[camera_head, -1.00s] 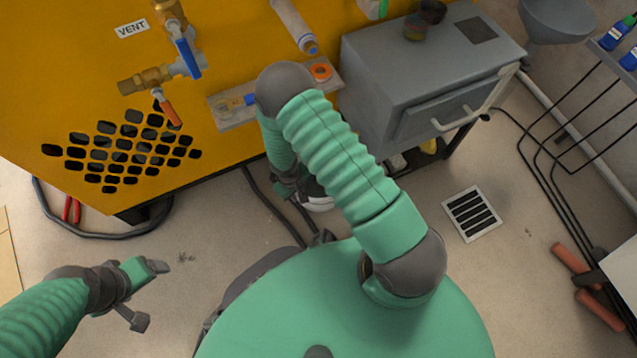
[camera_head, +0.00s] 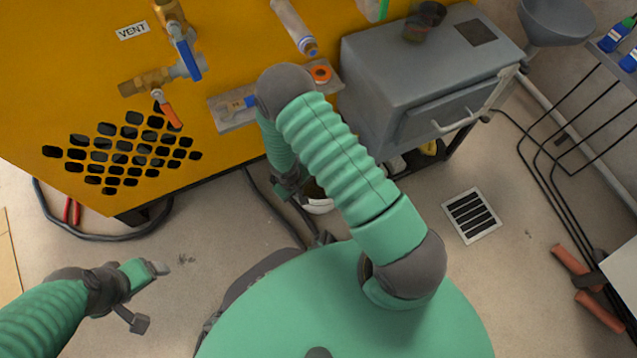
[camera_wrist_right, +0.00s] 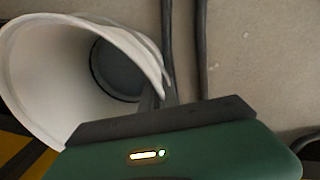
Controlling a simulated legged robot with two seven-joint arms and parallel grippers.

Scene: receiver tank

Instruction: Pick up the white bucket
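The white bucket (camera_head: 319,206) stands on the floor below the yellow tank, mostly hidden behind my right arm in the head view. My right gripper (camera_head: 291,190) is low beside the bucket. My left gripper (camera_head: 150,296) is open and empty over the floor at the lower left.
The yellow tank (camera_head: 60,90) with valves and a small tray (camera_head: 235,118) stands behind the bucket. A grey cabinet (camera_head: 420,80) is to the right. Dark hoses (camera_head: 262,195) run beside the bucket. A floor drain (camera_head: 472,215) and bare floor lie right of my arm.

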